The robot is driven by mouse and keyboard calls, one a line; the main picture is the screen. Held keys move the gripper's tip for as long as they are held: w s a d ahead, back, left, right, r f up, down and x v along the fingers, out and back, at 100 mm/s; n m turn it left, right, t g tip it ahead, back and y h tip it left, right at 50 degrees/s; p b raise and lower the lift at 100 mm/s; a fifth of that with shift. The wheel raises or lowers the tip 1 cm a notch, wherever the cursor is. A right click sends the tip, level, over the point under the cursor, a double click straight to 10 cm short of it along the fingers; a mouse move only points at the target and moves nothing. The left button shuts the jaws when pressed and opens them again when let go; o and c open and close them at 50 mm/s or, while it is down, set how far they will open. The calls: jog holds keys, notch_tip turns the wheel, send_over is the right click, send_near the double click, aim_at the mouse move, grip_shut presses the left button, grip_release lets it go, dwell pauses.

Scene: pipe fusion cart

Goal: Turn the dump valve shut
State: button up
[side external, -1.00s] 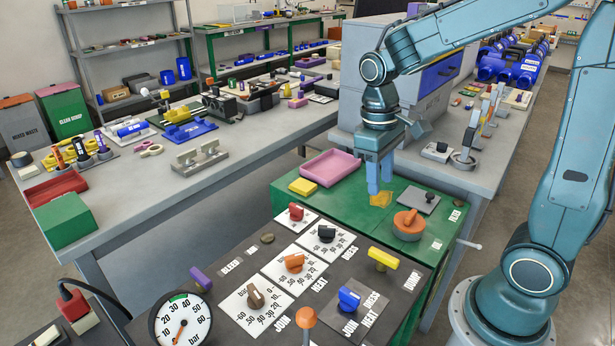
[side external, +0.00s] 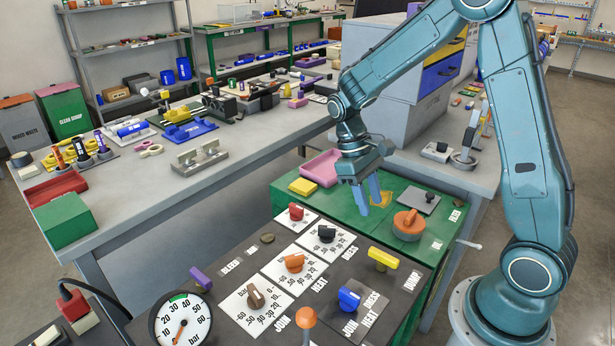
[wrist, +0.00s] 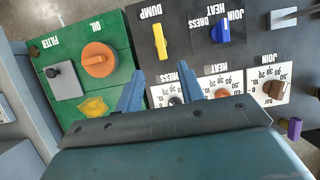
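The dump valve is a yellow bar handle (side external: 383,259) on a dark panel, beside the DUMP label. In the side view it lies slanting down to the right. In the wrist view the yellow handle (wrist: 160,41) runs up and down the picture, beyond my fingertips. My gripper (side external: 369,202) is tilted above the green panel, behind the dump valve and apart from it. In the wrist view my gripper (wrist: 160,82) shows two blue fingers spread with nothing between them.
An orange oil knob (side external: 409,224) stands right of my fingers. A blue knob (side external: 349,298) sits left of the yellow handle. Red (side external: 296,211), black (side external: 326,233) and orange (side external: 294,262) dial knobs are nearby. A pink tray (side external: 322,167) lies behind.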

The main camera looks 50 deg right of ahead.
aim_at(384, 254)
jog(key=x, duration=1.3)
jog(key=shift+s+f, duration=0.15)
grip_shut()
